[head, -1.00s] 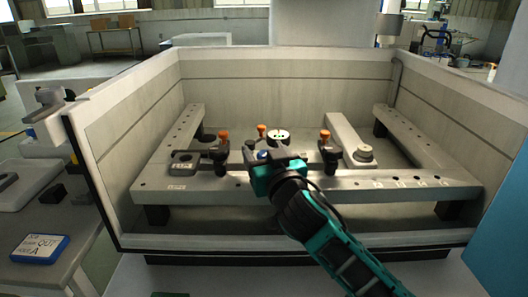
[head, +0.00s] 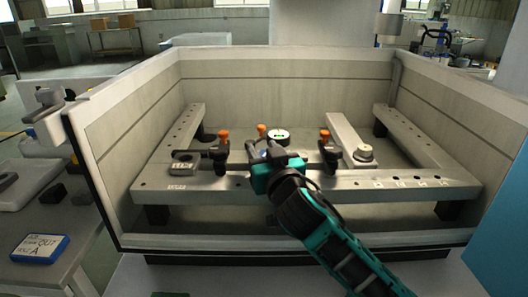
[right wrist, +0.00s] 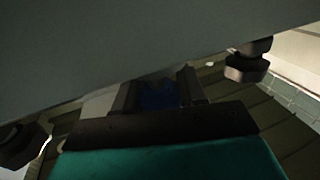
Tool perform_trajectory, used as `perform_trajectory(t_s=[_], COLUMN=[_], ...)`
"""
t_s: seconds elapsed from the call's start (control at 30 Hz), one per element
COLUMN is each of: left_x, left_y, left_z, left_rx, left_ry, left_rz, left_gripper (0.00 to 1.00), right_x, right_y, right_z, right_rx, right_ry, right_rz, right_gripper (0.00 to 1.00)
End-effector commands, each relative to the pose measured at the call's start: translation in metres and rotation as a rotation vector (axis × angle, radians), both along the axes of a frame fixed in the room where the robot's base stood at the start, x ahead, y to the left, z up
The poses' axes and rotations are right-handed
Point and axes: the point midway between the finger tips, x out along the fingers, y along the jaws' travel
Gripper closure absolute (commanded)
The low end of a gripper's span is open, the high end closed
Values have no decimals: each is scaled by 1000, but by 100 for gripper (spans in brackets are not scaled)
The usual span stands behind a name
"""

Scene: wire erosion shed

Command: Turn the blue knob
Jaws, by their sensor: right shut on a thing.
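The blue knob (right wrist: 160,95) shows dimly between the two fingers of my right gripper (right wrist: 158,88) in the right wrist view. The fingers are shut on it from both sides. In the head view my right gripper (head: 267,152) is at the middle of the front bar of the grey frame, and it hides most of the knob. A round dial gauge (head: 279,136) with a white face stands just behind the gripper. My left gripper is not in view.
Clamps with orange knobs (head: 324,134) stand on both sides of the gripper. The grey frame (head: 400,188) sits inside a pale-walled tank (head: 290,72). A round grey piece (head: 363,153) lies at the right. A blue-edged sign (head: 40,248) lies on the left bench.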

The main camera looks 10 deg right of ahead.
Motion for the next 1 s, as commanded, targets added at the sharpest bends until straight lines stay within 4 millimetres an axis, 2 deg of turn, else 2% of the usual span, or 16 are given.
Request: perform_trajectory(t_s=[0.4, 0.8, 0.83, 1.0], left_x=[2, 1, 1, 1], left_y=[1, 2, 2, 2], left_z=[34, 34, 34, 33], left_rx=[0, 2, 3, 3], left_ry=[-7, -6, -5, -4], left_rz=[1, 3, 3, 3], left_gripper=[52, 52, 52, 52], right_x=[0, -1, -1, -1], right_y=[3, 4, 4, 4], right_z=[2, -1, -1, 0], right_rx=[-3, 0, 0, 0], right_ry=[5, 0, 0, 0], right_rz=[181, 210, 210, 210], right_gripper=[91, 90, 57, 41])
